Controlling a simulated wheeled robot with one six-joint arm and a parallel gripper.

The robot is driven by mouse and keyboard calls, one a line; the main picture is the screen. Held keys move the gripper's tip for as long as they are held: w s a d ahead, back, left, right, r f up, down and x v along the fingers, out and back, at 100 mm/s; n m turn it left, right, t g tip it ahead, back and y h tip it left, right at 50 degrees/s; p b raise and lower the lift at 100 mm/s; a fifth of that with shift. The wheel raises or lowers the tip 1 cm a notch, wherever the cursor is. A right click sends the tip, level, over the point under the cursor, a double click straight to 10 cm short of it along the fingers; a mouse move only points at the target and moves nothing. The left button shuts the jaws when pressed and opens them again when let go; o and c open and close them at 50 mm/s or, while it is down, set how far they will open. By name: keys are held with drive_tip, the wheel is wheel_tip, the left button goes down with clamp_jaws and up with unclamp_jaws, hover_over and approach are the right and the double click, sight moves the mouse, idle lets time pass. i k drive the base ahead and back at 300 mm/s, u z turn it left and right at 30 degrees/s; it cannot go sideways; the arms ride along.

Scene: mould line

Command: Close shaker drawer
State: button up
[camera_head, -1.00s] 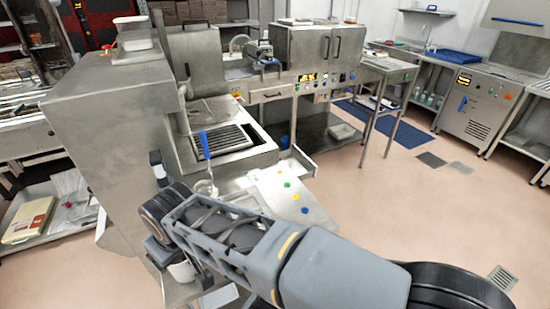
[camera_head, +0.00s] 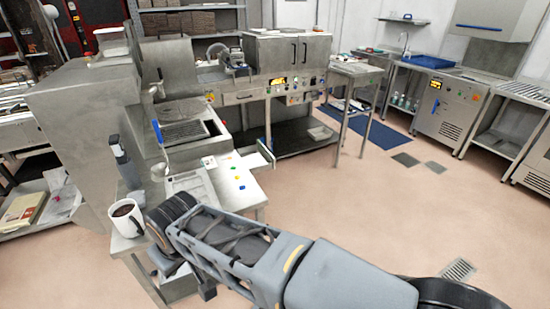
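No part here is clearly marked as the shaker drawer. A flat drawer front with a handle (camera_head: 243,97) sits below the steel cabinet and looks flush with its frame. A pale, narrow panel (camera_head: 266,152) juts out at the right end of the near worktop; I cannot tell whether it is an open drawer. My grey arm reaches from the lower right to the near worktop's front. Its fingers are not seen; the end of the arm is hidden behind its own links.
A white mug with dark liquid (camera_head: 125,217) stands at the worktop's left edge, close to my arm. A blue-handled tool (camera_head: 158,133) stands upright by a grated basin (camera_head: 184,130). The panel with coloured buttons (camera_head: 236,180) lies beyond my arm. Open floor (camera_head: 350,200) is at the right.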

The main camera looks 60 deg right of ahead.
sight(257, 158)
drive_tip(key=z, duration=2.7)
drive_tip(key=i, duration=3.15)
drive_tip(key=u, duration=2.6)
drive_tip(key=k, duration=0.4)
drive_tip(key=u, duration=0.5)
drive_tip(key=i, duration=1)
drive_tip(key=z, duration=0.25)
